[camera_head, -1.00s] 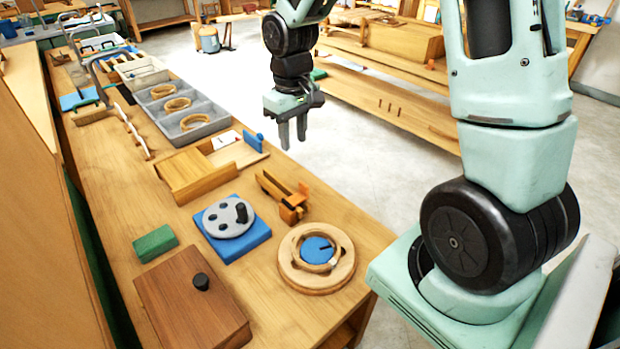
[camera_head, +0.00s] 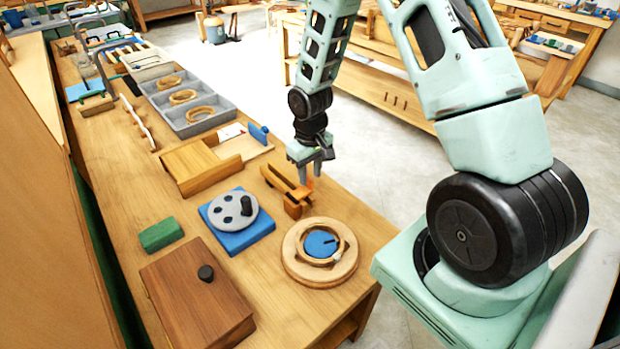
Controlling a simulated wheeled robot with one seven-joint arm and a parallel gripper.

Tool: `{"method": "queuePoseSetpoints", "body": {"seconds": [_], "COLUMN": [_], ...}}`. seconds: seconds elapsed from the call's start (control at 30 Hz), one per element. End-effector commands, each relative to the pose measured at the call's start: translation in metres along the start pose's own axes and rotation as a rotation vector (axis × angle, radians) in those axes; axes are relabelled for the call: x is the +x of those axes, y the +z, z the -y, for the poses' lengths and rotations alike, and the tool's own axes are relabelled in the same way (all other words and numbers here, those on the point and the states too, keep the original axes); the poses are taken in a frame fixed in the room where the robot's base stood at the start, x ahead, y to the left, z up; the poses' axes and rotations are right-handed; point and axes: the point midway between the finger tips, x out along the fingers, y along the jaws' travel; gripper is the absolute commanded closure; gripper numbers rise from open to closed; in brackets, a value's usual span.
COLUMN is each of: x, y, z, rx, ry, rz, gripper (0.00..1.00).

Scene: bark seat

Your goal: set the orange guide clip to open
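The orange guide clip appears to be part of the small orange-brown wooden fixture (camera_head: 286,188) near the right edge of the bench. A small bright orange patch (camera_head: 310,182) shows at the fixture's right side, directly under my fingertips. My gripper (camera_head: 311,173) points down just above and beside this end of the fixture. Its two fingers look apart, with a gap between them. Whether a finger touches the clip cannot be told at this size. The clip's exact position is partly hidden by my gripper.
A round wooden ring with a blue centre (camera_head: 320,277) lies close in front. A blue block with a grey dial (camera_head: 236,238) is to the left, and a wooden sliding box (camera_head: 191,166) is behind. A brown lidded box (camera_head: 197,300) and green block (camera_head: 160,234) are farther left.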

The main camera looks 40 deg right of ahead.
Motion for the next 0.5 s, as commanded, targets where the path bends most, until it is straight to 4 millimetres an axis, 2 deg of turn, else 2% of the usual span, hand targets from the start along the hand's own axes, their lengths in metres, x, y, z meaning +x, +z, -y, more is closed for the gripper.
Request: {"method": "queuePoseSetpoints", "body": {"seconds": [0.1,0.2,0.5], "x": [0.015,0.023,0.028], "y": [0.000,0.000,-0.001], "z": [0.000,0.000,0.000], "rx": [-0.001,-0.001,0.000], "ry": [0.000,0.000,0.000], "rz": [0.002,0.001,-0.001], "gripper": [0.67,0.67,0.67]}}
